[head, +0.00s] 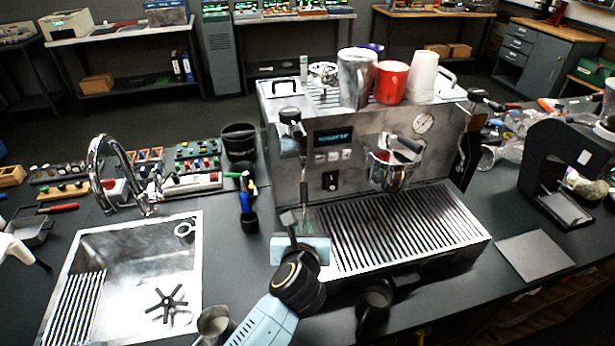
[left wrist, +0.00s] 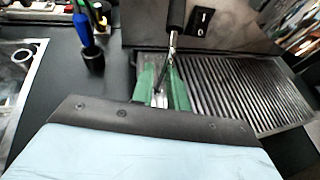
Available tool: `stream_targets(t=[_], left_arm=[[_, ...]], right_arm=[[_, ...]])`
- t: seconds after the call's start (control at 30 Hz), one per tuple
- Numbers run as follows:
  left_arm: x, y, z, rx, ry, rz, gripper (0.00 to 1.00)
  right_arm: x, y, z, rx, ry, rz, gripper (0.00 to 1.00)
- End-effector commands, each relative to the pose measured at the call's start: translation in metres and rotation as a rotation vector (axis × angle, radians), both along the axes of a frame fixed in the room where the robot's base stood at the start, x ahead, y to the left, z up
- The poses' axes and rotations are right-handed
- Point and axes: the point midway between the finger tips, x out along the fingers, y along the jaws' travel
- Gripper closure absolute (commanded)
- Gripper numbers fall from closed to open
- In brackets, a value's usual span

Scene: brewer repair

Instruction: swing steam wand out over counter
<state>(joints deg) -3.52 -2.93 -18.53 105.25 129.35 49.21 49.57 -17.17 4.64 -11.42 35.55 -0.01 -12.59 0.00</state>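The espresso machine (head: 350,150) stands in the middle of the counter. Its thin metal steam wand (head: 304,185) hangs down at the machine's left front, by the left end of the drip tray. The wand has a black sleeve higher up, seen in the left wrist view (left wrist: 176,15). My left gripper (head: 293,220) reaches up from the front to the wand's lower part. My right gripper is not in view.
The slatted drip tray (head: 400,228) lies right of the wand. The sink (head: 130,270) is to the left. A dark cup holding blue-handled tools (head: 247,215) stands just left of the machine.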

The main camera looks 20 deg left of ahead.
Motion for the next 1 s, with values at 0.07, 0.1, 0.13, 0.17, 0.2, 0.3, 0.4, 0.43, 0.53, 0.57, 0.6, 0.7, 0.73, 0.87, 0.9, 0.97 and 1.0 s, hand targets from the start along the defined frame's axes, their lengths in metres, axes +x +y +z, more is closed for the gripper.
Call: stream_targets(t=[0.07, 0.1, 0.13, 0.17, 0.2, 0.3, 0.4, 0.43, 0.53, 0.57, 0.6, 0.7, 0.73, 0.87, 0.9, 0.97, 1.0], left_arm=[[-0.001, 0.003, 0.001, 0.004, 0.002, -0.014, 0.85], [-0.001, 0.004, 0.001, 0.003, 0.003, -0.025, 0.85], [-0.002, 0.005, 0.002, 0.004, 0.003, -0.034, 0.85], [-0.002, 0.006, 0.002, 0.004, 0.003, -0.043, 0.85], [-0.002, 0.007, 0.002, 0.003, 0.003, -0.054, 0.85], [-0.003, 0.011, 0.002, 0.004, 0.002, -0.091, 0.85], [-0.004, 0.013, 0.001, 0.003, 0.002, -0.115, 0.85], [-0.004, 0.013, 0.001, 0.003, 0.002, -0.119, 0.85], [-0.004, 0.015, 0.0, 0.003, 0.001, -0.132, 0.85], [-0.004, 0.017, -0.001, 0.004, 0.001, -0.141, 0.85], [-0.005, 0.019, -0.001, 0.005, 0.002, -0.158, 0.85], [-0.005, 0.025, 0.0, 0.008, 0.0, -0.208, 0.85], [-0.005, 0.026, -0.001, 0.006, 0.001, -0.221, 0.85], [-0.006, 0.028, -0.001, 0.003, 0.001, -0.255, 0.85], [-0.006, 0.03, -0.001, 0.004, 0.001, -0.263, 0.85], [-0.006, 0.033, -0.001, 0.005, 0.002, -0.284, 0.85], [-0.006, 0.035, 0.0, 0.007, 0.001, -0.304, 0.85]], right_arm=[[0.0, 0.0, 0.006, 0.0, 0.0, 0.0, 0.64], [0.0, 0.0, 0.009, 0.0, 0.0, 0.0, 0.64], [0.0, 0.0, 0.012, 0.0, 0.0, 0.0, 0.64], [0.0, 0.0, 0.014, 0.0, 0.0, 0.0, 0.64], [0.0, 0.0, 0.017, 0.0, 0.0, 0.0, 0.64], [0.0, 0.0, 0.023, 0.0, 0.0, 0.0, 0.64], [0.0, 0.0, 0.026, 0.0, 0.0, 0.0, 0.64], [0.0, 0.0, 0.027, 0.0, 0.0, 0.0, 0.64], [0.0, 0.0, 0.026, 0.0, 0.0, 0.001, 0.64], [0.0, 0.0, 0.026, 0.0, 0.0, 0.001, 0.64], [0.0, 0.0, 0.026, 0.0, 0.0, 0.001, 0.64], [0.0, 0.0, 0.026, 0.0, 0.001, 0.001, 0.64], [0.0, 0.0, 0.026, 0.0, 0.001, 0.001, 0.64], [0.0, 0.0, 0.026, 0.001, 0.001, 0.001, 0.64], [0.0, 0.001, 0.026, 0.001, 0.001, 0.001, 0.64], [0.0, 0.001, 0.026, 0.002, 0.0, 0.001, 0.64], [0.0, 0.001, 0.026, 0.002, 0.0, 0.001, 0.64]])
